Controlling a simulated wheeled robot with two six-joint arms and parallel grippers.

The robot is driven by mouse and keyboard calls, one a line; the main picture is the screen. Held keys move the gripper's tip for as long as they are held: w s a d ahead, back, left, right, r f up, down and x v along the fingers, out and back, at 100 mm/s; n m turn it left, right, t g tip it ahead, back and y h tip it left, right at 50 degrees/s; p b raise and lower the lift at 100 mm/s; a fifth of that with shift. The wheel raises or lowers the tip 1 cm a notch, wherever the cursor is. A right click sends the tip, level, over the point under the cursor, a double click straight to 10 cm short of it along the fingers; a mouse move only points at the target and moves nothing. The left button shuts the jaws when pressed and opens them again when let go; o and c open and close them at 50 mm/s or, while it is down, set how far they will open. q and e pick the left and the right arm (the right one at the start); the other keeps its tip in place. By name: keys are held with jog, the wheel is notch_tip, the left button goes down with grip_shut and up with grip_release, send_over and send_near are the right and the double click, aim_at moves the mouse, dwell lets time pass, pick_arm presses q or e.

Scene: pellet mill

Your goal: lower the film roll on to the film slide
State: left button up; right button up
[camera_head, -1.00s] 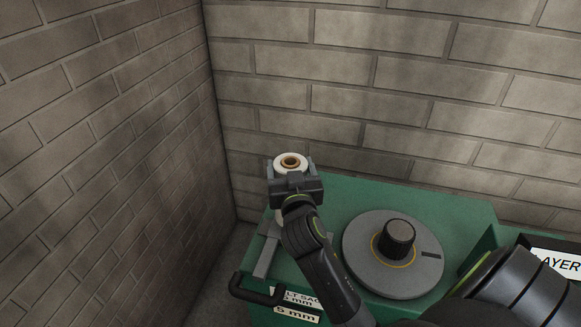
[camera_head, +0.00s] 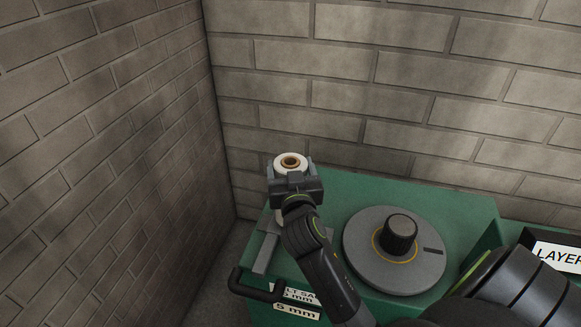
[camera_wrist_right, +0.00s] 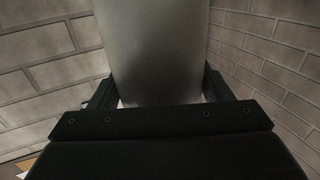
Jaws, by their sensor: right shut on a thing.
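The film roll (camera_head: 290,161) is white with a brown core, and its round end faces up in the head view. My right gripper (camera_head: 291,171) is shut on it, one finger on each side. In the right wrist view the roll (camera_wrist_right: 152,50) is a grey-white column between the fingers (camera_wrist_right: 160,92). A grey metal piece (camera_head: 266,250), perhaps the film slide, lies on the green machine top left of my arm. My gripper and forearm hide part of it, and I cannot tell whether the roll touches it. My left gripper is not in view.
The green machine top (camera_head: 460,215) carries a grey disc (camera_head: 365,262) with a black knob (camera_head: 399,234), right of my forearm. A black handle (camera_head: 250,288) sticks out at its front left. Brick walls (camera_head: 330,80) stand close behind and to the left.

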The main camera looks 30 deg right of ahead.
jog(key=shift+f+b, duration=0.35)
jog(key=shift+f, duration=0.1)
jog(key=o, duration=1.8)
jog(key=shift+c, duration=0.2)
jog(key=shift+o, duration=0.8)
jog(key=shift+f, duration=0.1)
jog(key=shift+s, duration=0.1)
